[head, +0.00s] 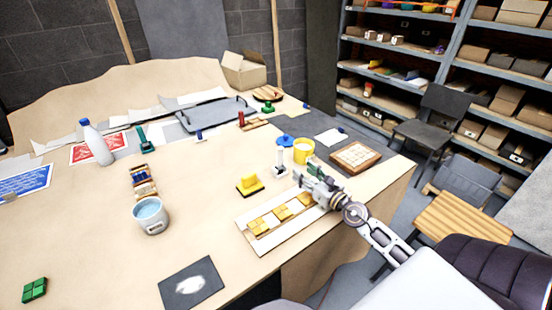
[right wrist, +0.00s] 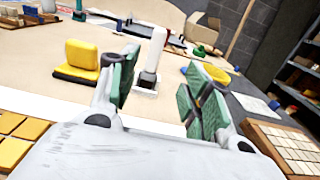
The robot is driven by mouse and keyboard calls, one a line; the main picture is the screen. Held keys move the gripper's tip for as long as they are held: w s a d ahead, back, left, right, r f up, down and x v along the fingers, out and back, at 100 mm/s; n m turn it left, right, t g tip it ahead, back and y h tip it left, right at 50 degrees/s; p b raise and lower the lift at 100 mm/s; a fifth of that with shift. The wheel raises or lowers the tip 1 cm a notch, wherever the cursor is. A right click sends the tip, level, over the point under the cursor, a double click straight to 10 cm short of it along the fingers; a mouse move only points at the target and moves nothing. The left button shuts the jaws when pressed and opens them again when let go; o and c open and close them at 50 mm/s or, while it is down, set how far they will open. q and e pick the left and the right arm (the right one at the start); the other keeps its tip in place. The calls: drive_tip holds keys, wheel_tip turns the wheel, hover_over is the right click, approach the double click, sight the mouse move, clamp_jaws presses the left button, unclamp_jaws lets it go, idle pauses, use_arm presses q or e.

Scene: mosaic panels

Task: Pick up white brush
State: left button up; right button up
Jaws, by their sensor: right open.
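A white upright tool, which looks like the white brush (head: 280,158), stands on the table with its handle up and a wider white base. In the right wrist view the white brush (right wrist: 153,55) shows beyond and between the fingers. My right gripper (head: 309,173) is open and empty, low over the table just right of the brush and apart from it. Its green finger pads flank the brush in the right wrist view (right wrist: 160,90). My left gripper is not in view.
A panel with yellow tiles (head: 243,223) is in front, and a tiled board (head: 355,157) to the right.

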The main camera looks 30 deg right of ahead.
sight(283, 155)
drive_tip(key=shift+w+r+p, duration=0.1)
drive_tip(key=shift+w+p, duration=0.25)
drive_tip(key=shift+w, duration=0.75)
drive_tip(key=shift+w+a+p, duration=0.2)
drive_tip(key=shift+w+p, duration=0.35)
drive_tip(key=shift+w, duration=1.05)
drive_tip(key=shift+w+a+p, duration=0.15)
drive_tip(key=shift+w+p, duration=0.4)
drive_tip(key=shift+w, duration=1.05)
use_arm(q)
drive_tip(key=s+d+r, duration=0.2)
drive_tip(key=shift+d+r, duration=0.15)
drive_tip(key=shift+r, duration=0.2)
